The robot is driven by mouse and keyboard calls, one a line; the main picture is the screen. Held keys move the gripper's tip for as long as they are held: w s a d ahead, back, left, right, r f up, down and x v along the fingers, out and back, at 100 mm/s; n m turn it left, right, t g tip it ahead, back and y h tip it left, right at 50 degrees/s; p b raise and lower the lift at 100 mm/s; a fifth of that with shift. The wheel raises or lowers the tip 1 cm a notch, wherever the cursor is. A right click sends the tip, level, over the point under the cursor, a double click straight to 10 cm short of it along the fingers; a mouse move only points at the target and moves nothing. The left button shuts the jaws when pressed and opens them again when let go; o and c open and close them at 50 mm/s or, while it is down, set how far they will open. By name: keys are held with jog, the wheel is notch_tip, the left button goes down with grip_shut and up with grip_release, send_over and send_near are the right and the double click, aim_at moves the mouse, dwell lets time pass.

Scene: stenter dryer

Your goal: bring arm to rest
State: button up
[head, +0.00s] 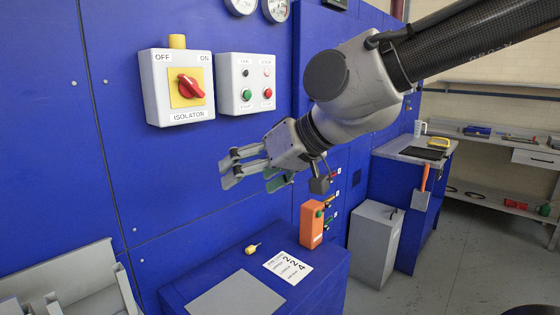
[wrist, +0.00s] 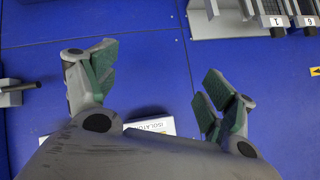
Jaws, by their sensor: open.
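My gripper (head: 250,172) is open and empty in the head view, held in the air in front of the blue panel wall, below the isolator box. My arm comes in from the upper right and bends down to the left. In the wrist view the green-padded fingers (wrist: 158,78) stand wide apart with nothing between them. The isolator box (head: 150,105), with a red rotary handle (head: 190,87) on a yellow plate, is on the wall. In the wrist view only part of its white label (wrist: 150,126) shows behind my gripper.
A push-button box (head: 224,90) is beside the isolator. Below are a blue cabinet top with a grey plate (head: 237,296), a printed card (head: 288,267), a small yellow item (head: 252,248) and an orange box (head: 311,225). A grey tray (head: 60,282) is lower left. Open floor (head: 440,270) is at right.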

jog(key=s+d+f+g+h, duration=0.1)
jog(key=d+f+h, duration=0.2)
jog(key=d, duration=0.7)
jog(key=d+f+h, duration=0.2)
jog(key=d+f, duration=0.1)
jog(key=d, duration=0.8)
jog(key=s+d+m+h, duration=0.2)
jog(key=s+d+m, duration=0.1)
jog(key=d, duration=0.8)
jog(key=s+d+m+h, duration=0.2)
jog(key=s+d+m, duration=0.2)
jog(key=d, duration=0.7)
jog(key=shift+s, duration=0.2)
